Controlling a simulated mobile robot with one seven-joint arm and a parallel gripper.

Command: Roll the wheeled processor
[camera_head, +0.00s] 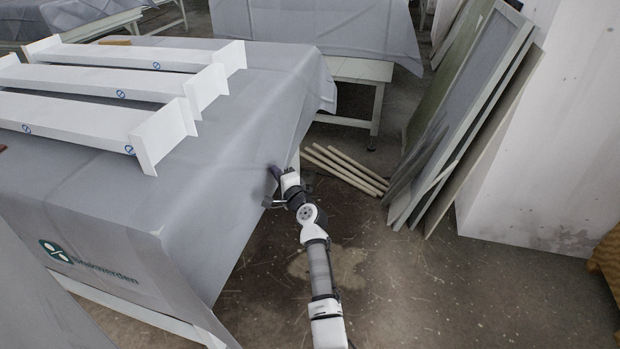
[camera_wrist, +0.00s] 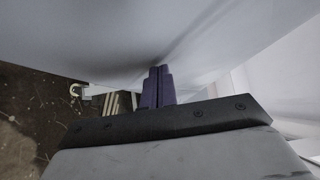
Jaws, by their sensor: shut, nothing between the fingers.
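A large table-like body under a grey cloth (camera_head: 225,150) fills the left of the head view; it may be the wheeled processor, but no wheels show. Its cloth carries a green round logo with lettering, and a white frame edge shows below. My gripper (camera_head: 273,174) is at the right side of this cloth, below its top edge. In the wrist view my gripper (camera_wrist: 158,72) has its dark purple fingers together and empty, pointing at a pale grey surface (camera_wrist: 120,35). I cannot tell whether the fingertips touch it.
Several long white channel pieces (camera_head: 90,80) lie on the cloth top. Pale poles (camera_head: 345,168) lie on the floor beyond my gripper. Framed panels (camera_head: 470,110) lean against a white wall (camera_head: 560,130) at right. Another covered table (camera_head: 320,30) stands behind. The concrete floor (camera_head: 440,290) at lower right is clear.

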